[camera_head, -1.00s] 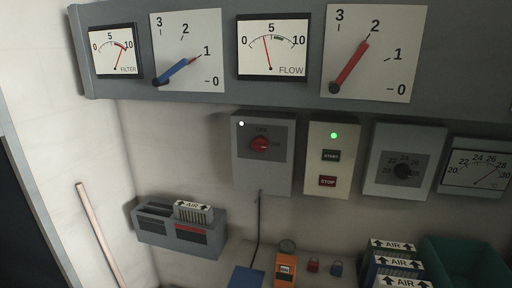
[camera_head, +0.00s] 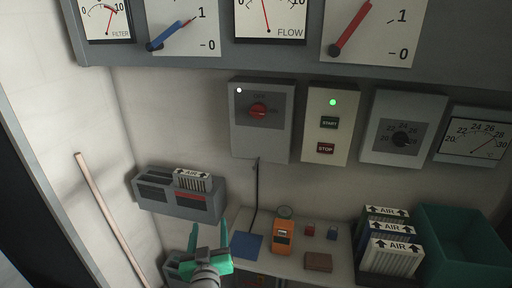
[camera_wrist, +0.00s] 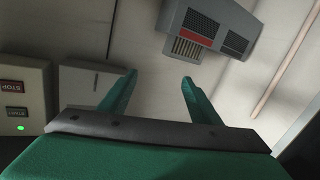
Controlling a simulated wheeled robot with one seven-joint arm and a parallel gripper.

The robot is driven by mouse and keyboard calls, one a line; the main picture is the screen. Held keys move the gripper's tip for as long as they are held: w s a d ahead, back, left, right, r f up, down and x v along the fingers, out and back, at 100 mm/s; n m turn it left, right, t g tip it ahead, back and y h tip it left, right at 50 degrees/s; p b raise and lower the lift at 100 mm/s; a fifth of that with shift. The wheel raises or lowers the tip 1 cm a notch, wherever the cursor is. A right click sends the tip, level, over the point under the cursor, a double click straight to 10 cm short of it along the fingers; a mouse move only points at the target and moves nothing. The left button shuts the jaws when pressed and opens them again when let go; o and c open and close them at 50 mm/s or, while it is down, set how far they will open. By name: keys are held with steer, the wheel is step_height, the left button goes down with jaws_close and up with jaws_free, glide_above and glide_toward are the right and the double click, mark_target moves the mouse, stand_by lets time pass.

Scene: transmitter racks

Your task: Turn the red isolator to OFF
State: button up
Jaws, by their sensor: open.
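The red isolator (camera_head: 258,110) is a red rotary knob on a dark plate of a grey wall box (camera_head: 262,147), with a small white light at the box's upper left. The label text is too small to read, so I cannot tell its setting. My gripper (camera_head: 208,228) has green fingers and is open and empty, low and left of the isolator box, in front of the shelf. In the wrist view my gripper (camera_wrist: 158,80) shows its two fingers spread apart with nothing between them. A grey box at the left of that view shows no knob face.
Right of the isolator are a START/STOP box (camera_head: 327,127) with a green light and a dial box (camera_head: 403,130). A filter unit (camera_head: 180,205) hangs left. The shelf holds an orange meter (camera_head: 283,237), AIR filters (camera_head: 394,258) and a green bin (camera_head: 465,245).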

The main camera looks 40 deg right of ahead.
steer(key=w+d+r+m+g+h, duration=0.1)
steer(key=d+r, duration=0.3)
steer(key=r, duration=0.3)
steer(key=w+d+r+m+h, duration=0.2)
steer(key=d+r, duration=0.2)
steer(key=r, duration=0.3)
steer(key=m+g+h, duration=0.2)
steer(key=m, duration=0.1)
glide_toward(258, 111)
steer(key=x, duration=0.8)
steer(key=c, duration=1)
